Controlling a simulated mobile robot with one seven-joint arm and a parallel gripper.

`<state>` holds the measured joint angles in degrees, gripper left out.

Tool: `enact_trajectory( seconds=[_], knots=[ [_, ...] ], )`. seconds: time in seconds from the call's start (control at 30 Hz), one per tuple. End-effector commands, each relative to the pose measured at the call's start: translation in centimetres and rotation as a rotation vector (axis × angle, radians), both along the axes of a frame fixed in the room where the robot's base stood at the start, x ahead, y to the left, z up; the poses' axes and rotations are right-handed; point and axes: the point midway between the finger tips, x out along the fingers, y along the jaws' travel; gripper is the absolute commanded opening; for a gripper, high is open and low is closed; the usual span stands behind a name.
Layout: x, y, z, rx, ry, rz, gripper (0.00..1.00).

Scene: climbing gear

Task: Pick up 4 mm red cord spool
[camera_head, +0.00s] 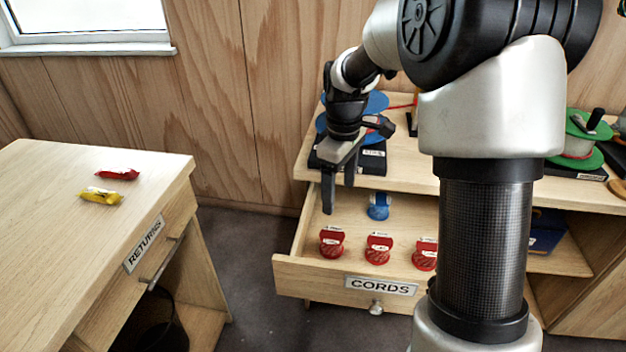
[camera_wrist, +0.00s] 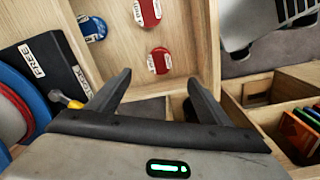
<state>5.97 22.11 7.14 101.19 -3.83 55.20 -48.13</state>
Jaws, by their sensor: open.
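Several red cord spools stand in a row in the open drawer marked CORDS (camera_head: 290,266): a left one (camera_head: 332,243), a middle one (camera_head: 378,249) and a right one (camera_head: 424,255) partly behind my arm. Their size labels are too small to read. A blue spool (camera_head: 378,207) sits behind them. In the wrist view two red spools, one upper (camera_wrist: 149,12) and one lower (camera_wrist: 159,61), and the blue spool (camera_wrist: 93,28) show. My gripper (camera_head: 338,203) is open and empty, pointing down above the back left of the drawer, apart from the spools.
A counter (camera_head: 400,175) above the drawer holds a blue reel (camera_head: 372,104) on a black stand and a green reel (camera_head: 590,130). A RETURNS desk (camera_head: 60,235) at left bears a red packet (camera_head: 117,174) and a yellow packet (camera_head: 100,196). Bare floor lies between.

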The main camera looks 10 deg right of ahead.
Motion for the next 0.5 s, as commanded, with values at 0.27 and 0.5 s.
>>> enact_trajectory(
  seconds=[0.27, 0.5],
  knots=[
    [1.1, 0.0, -4.0, 0.008, 0.034, 0.057, 0.72],
    [1.0, 0.0, -9.4, 0.008, 0.034, 0.056, 0.72]
  ],
)
